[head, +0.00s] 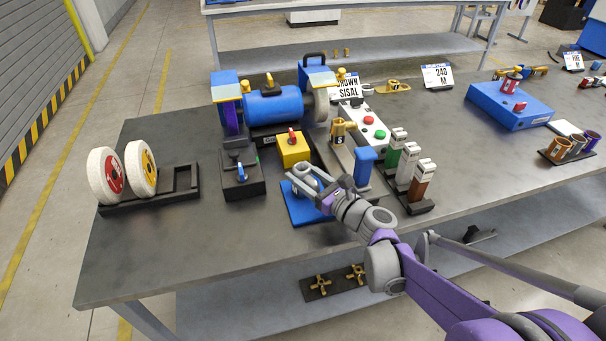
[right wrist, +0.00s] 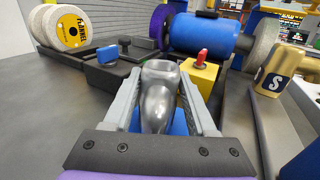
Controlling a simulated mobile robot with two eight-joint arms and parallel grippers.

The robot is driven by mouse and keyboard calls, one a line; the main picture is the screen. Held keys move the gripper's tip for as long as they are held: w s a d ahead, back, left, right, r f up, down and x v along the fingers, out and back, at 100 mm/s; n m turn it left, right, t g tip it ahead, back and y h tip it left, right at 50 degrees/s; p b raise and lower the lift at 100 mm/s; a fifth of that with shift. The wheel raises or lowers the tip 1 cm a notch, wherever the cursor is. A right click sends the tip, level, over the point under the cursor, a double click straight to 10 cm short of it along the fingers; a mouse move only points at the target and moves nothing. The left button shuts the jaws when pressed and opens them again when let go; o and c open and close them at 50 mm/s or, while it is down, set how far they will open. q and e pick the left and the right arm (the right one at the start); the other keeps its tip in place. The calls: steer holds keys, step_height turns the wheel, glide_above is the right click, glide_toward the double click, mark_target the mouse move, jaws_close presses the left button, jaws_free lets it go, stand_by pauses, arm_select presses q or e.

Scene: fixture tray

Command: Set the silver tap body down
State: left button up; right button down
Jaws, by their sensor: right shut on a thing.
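The silver tap body (right wrist: 158,98) stands between the two fingers of my right gripper (right wrist: 160,82) in the right wrist view, its round open end at the top. The right gripper (head: 303,181) is shut on it, over a blue fixture tray (head: 299,213) near the table's front edge. The tap body shows only in small part in the head view, between the fingers. The blue of the tray (right wrist: 180,124) shows behind it in the right wrist view. I cannot tell whether the tap body touches the tray. My left gripper is not in view.
A black box with a blue knob (head: 242,180) and a yellow block (head: 293,150) stand close behind and left. A bench grinder (head: 273,106) is further back. The front left tabletop is clear.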

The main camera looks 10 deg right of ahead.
steer(key=shift+f, duration=0.15)
steer(key=shift+c, duration=1)
jaws_free()
steer(key=shift+s+d+r, duration=0.1)
steer(key=shift+s+r, duration=0.05)
steer(key=shift+r, duration=0.1)
steer(key=v, duration=1.1)
steer(key=shift+s+d, duration=0.15)
steer(key=shift+s, duration=0.2)
